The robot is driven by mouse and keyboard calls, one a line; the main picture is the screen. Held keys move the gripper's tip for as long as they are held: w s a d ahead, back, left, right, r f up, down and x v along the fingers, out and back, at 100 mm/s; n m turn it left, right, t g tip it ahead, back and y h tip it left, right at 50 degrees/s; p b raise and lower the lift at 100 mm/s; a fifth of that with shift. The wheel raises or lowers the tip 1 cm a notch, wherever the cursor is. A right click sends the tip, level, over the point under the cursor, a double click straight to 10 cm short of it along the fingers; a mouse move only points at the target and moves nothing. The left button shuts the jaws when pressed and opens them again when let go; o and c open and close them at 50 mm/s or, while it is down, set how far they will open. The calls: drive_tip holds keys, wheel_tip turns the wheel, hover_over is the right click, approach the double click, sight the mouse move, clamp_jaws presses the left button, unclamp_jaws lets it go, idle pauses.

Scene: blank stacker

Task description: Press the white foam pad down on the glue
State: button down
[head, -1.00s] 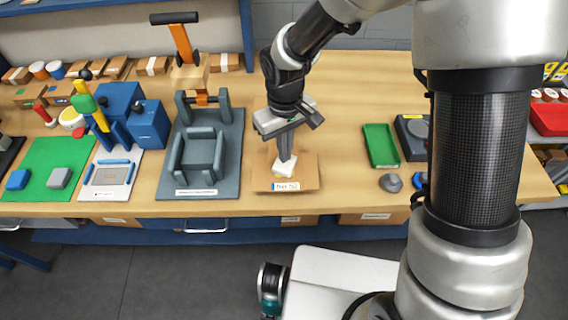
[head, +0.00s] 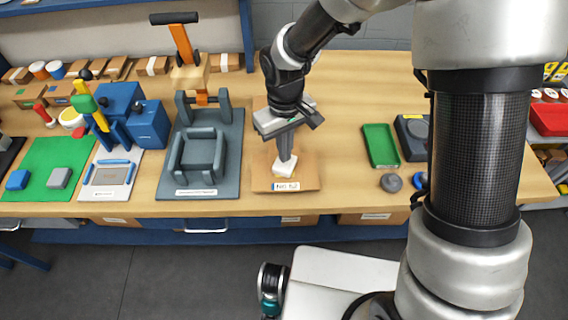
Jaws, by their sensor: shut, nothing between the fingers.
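The white foam pad (head: 286,165) lies on a brown cardboard piece (head: 308,178) near the front edge of the bench. My gripper (head: 285,158) points straight down with its shut fingers on or just above the top of the pad. The fingers hide part of the pad's upper face. No glue shows; I cannot tell what is under the pad. A small label strip (head: 287,186) is on the front of the cardboard.
A grey fixture (head: 232,150) stands left of the cardboard. A green tray (head: 380,145) and a grey knob (head: 391,182) lie to the right. Bare wooden bench (head: 342,130) lies between the cardboard and the tray.

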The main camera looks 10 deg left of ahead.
drive_tip(key=shift+f+b, duration=0.65)
drive_tip(key=shift+f, duration=0.1)
idle(2.4)
drive_tip(key=shift+r, duration=0.15)
wheel_tip(320, 180, up, 8)
drive_tip(key=p, duration=0.5)
drive_tip(key=shift+p, duration=0.4)
idle(0.6)
drive_tip(key=s+d+r+m+t, duration=0.2)
drive_tip(key=d+r+m, duration=0.1)
drive_tip(key=d+r, duration=0.6)
drive_tip(key=s+d+r+m+t, duration=0.2)
drive_tip(key=s+d+r+m, duration=0.1)
drive_tip(key=d+r, duration=0.7)
drive_tip(key=s+d+r+m+t, duration=0.1)
drive_tip(key=s+d+r+m, duration=0.1)
drive_tip(key=s, duration=0.4)
drive_tip(key=d+r, duration=0.1)
drive_tip(key=d, duration=0.1)
drive_tip(key=shift+s+d+m+t, duration=0.3)
drive_tip(key=shift+s+d, duration=0.05)
